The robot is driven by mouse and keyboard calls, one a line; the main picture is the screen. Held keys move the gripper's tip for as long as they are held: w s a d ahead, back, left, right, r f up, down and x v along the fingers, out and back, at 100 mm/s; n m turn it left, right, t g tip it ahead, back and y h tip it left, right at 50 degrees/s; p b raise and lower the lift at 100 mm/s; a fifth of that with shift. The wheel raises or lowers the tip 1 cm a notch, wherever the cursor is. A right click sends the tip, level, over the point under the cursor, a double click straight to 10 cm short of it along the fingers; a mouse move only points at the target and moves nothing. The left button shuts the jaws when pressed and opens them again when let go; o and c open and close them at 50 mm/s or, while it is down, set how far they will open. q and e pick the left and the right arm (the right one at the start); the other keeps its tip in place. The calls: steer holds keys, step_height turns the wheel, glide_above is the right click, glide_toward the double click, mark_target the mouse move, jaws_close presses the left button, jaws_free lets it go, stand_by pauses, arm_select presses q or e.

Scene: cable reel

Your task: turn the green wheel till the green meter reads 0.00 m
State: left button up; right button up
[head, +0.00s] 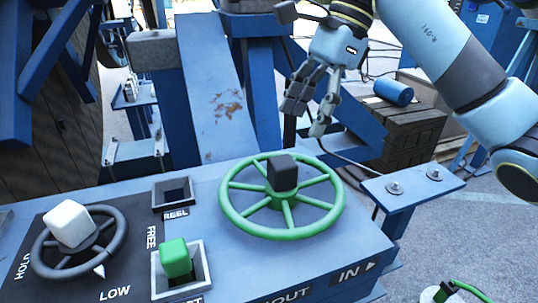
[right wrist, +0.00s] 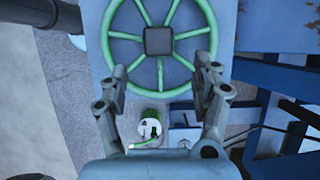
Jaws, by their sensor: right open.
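The green wheel (head: 283,233) lies flat on the blue panel, with spokes and a dark block (head: 283,172) at its hub. It also shows in the right wrist view (right wrist: 158,93), below my right gripper (right wrist: 160,97). In the head view my right gripper (head: 302,118) hangs above the wheel's far side, fingers pointing down. It is open and empty, and appears apart from the rim. No green meter reading can be made out in either view. My left gripper is out of view.
Left of the wheel are a green button block (head: 175,257), a REEL socket (head: 173,194) and a dark wheel with a white knob (head: 68,223). OUT and IN labels (head: 350,277) mark the panel's front. A bolted blue bracket (head: 413,188) stands right. A green-white object (head: 455,292) sits below.

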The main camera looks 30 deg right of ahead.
mark_target(285, 160)
steer(key=x, duration=0.2)
steer(key=b+x, duration=0.1)
steer(key=x, duration=0.1)
steer(key=b+x, duration=0.1)
steer(key=x, duration=0.1)
steer(key=shift+s+a+f, duration=0.2)
steer(key=x, duration=0.2)
steer(key=shift+w+a+f+b, duration=0.15)
steer(key=shift+f+b, duration=0.1)
steer(key=shift+b, duration=0.15)
steer(key=shift+a+f, duration=0.15)
steer(key=shift+f, duration=0.5)
steer(key=shift+c, duration=0.6)
steer(key=c, duration=0.4)
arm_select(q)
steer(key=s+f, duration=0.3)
arm_select(e)
jaws_close()
